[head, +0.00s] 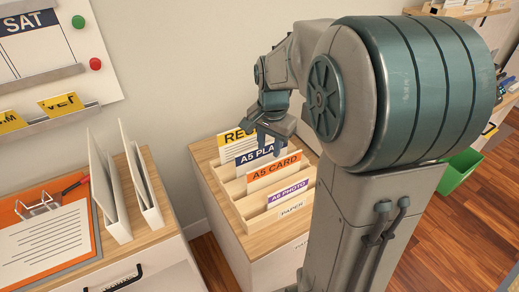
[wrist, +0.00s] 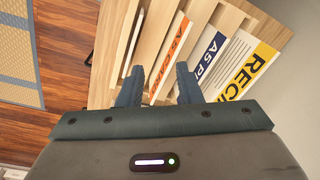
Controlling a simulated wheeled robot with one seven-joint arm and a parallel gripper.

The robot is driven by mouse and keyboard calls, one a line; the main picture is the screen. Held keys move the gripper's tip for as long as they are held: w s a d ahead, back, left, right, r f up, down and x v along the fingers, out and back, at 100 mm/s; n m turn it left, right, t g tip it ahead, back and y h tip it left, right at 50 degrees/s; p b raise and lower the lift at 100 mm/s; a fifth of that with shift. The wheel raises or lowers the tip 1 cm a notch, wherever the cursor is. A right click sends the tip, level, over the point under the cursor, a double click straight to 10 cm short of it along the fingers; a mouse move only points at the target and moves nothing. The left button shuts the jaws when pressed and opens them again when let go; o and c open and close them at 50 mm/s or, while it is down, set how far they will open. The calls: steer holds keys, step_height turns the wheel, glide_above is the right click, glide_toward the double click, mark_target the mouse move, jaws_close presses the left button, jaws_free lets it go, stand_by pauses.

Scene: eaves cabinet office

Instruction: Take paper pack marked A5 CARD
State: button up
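The A5 CARD pack (head: 274,172) has an orange band with dark letters. It stands upright in a wooden rack on the cabinet, between the A5 PLA... pack (head: 254,151) and the A5 PHOTO pack (head: 290,194). My gripper (head: 268,138) is above the rack's back part, by the A5 PLA... pack in the head view. In the wrist view my gripper (wrist: 158,71) is open and empty. The A5 CARD pack (wrist: 171,50) shows between its fingers, one finger to each side. I cannot tell how far the fingertips are from it.
The wooden rack (wrist: 121,40) has upright dividers close to the packs. A yellow REC... pack (head: 233,134) stands at its back. A side unit with white binders (head: 112,190) and an orange clipboard (head: 22,215) is at left. A green bin (head: 460,172) stands on the floor.

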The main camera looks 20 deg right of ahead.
mark_target(274, 171)
steer(key=w+d+f+m+g, duration=0.1)
steer(key=w+d+f+m, duration=0.4)
steer(key=w, duration=0.2)
steer(key=shift+s+a+f+p, duration=0.15)
steer(key=shift+f+p, duration=0.1)
steer(key=shift+f, duration=2)
steer(key=shift+s+f+p, duration=0.15)
steer(key=shift+f+p, duration=0.1)
steer(key=shift+f, duration=2.05)
steer(key=shift+s+a+f+p, duration=0.15)
steer(key=shift+f+p, duration=0.1)
steer(key=shift+f, duration=2)
jaws_close()
